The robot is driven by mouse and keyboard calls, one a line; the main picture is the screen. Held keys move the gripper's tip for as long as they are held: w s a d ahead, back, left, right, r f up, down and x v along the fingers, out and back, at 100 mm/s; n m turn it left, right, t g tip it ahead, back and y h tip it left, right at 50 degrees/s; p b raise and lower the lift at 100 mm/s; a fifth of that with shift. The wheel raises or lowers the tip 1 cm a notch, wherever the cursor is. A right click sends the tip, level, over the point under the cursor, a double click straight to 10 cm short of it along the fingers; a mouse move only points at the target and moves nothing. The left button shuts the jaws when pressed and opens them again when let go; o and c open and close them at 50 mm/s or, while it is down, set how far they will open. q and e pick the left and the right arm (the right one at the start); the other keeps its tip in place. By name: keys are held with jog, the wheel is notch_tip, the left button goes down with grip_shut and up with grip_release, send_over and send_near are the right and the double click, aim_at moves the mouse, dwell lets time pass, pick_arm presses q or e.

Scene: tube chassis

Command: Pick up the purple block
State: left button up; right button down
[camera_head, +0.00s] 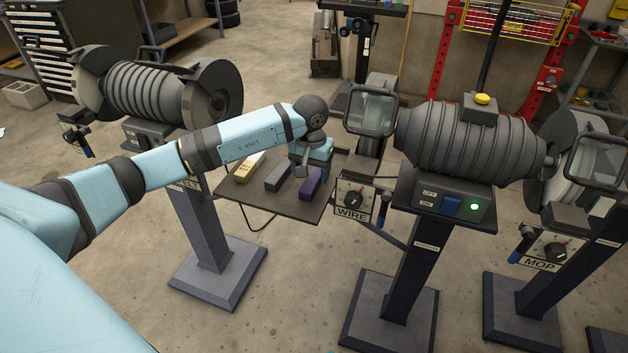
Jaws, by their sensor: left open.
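The purple block (311,183) lies on a small dark tray table (268,206) between two bench grinders, near its right side. My left arm comes in from the left, and my left gripper (308,171) is above the upper end of the purple block, pointing down. The gripper is open; its fingertips are small and partly hidden, so I cannot tell whether they touch the block. A grey block (278,177) lies just left of the purple one, and a yellow block (249,166) lies further left. My right gripper does not show.
A grinder (445,145) on a pedestal, with a panel marked WIRE (351,198), stands close right of the tray table. Another grinder (150,90) stands behind my left arm. The concrete floor in front is clear.

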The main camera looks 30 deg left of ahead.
aim_at(312, 180)
pick_arm(q)
notch_tip(312, 180, down, 3)
jog(key=shift+f, duration=0.2)
jog(key=shift+c, duration=0.5)
jog(key=c, duration=0.9)
jog(key=shift+r, duration=0.1)
